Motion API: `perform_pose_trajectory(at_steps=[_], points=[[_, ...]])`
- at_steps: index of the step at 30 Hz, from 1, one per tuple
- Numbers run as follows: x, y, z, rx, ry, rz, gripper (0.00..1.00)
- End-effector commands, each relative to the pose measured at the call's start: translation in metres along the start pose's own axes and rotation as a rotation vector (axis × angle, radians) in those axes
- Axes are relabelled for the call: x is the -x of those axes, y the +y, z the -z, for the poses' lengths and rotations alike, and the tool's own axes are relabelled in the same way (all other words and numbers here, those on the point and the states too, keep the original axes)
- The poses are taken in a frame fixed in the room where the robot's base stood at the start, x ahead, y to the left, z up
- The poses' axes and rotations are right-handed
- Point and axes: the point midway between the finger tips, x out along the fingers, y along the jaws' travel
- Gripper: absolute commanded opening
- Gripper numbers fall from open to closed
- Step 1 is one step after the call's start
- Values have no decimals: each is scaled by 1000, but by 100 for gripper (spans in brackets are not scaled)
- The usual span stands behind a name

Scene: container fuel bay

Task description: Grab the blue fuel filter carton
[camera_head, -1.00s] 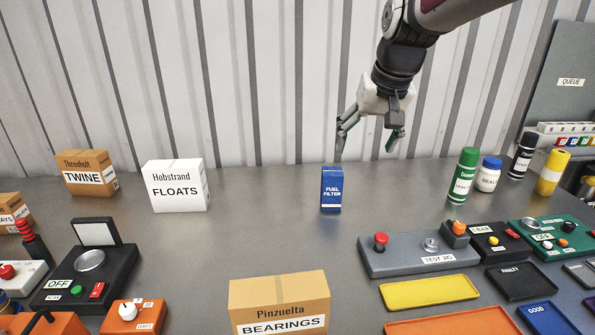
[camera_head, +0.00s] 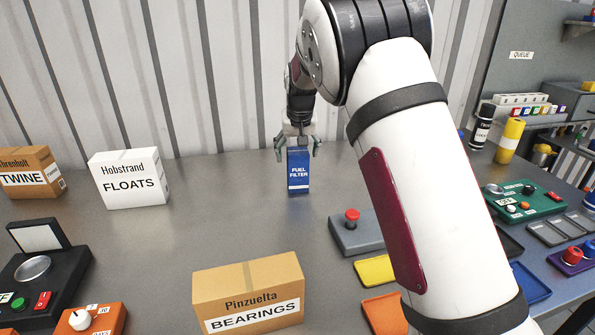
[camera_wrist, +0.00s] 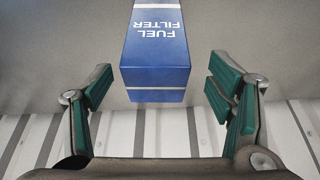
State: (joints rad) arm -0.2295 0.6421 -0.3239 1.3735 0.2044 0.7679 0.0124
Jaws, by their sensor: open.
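The blue fuel filter carton (camera_head: 298,174) stands upright on the grey bench, near the corrugated back wall. My gripper (camera_head: 297,149) is at the carton's upper end, with one finger to each side of it in the head view. In the wrist view, the carton (camera_wrist: 156,52) shows its white lettering upside down and lies between the lines of the two open fingers (camera_wrist: 160,92). Gaps show on both sides, and neither finger visibly touches it. My arm hides part of the bench to the right.
A white FLOATS box (camera_head: 128,182) and a brown TWINE box (camera_head: 31,172) stand to the left. A brown BEARINGS box (camera_head: 248,295) stands in front. A grey panel with a red button (camera_head: 352,219) is at the right. The bench around the carton is clear.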

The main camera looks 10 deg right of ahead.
Motion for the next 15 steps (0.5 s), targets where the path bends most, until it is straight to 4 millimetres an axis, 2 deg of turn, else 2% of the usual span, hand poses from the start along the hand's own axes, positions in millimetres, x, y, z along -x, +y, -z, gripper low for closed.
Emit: perform_pose_trajectory(at_steps=[3, 8, 15], points=[[-12, 0, 0, 0, 0, -1, 75], [-21, 1, 0, 0, 0, -1, 75], [-54, 4, -3, -1, 0, -1, 75]])
